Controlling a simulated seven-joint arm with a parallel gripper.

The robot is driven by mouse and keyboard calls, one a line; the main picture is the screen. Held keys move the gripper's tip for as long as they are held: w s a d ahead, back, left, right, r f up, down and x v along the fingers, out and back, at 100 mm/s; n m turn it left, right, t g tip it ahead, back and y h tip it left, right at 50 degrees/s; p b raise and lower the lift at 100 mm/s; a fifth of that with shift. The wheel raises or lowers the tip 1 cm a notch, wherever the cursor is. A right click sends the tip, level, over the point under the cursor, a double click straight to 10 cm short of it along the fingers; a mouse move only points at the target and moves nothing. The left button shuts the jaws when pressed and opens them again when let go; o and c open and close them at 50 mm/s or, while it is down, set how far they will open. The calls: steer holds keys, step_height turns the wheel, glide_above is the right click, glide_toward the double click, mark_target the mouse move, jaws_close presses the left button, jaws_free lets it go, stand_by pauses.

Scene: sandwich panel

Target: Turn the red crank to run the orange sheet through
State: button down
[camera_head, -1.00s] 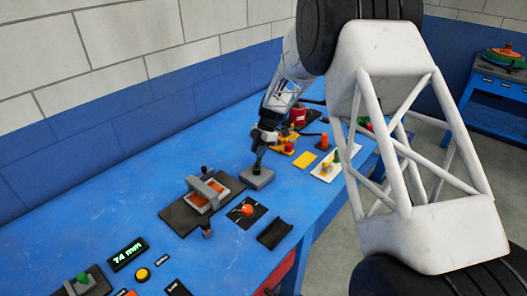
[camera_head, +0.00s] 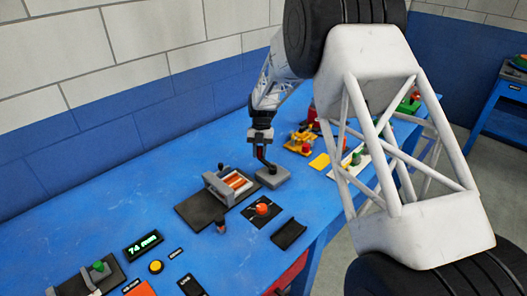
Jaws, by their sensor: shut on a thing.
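My gripper (camera_head: 262,142) points down at the end of the arm, over the far middle of the blue bench. It is shut on the small red crank (camera_head: 261,153), mostly hidden by the dark fingers. The crank's dark lower part runs down to a flat grey block (camera_head: 273,178). Left of the block, a pale metal frame (camera_head: 214,187) bridges a black base plate (camera_head: 191,209). An orange striped surface (camera_head: 238,181) shows beside the frame; I cannot tell if this is the sheet. Another flat orange piece (camera_head: 138,289) is cut off at the bottom edge.
A red-orange button (camera_head: 262,209) on a black plate and a black tray (camera_head: 289,235) lie in front. A display (camera_head: 143,246) reads 74 mm, near a yellow button (camera_head: 156,267). Coloured parts stand farther right.

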steer(key=shift+s+a+n+h, duration=0.3)
steer(key=shift+s+n, duration=0.05)
steer(key=shift+n, duration=0.45)
steer(key=c, duration=0.9)
jaws_free()
steer(key=shift+c, duration=0.2)
steer(key=shift+v, duration=3.9)
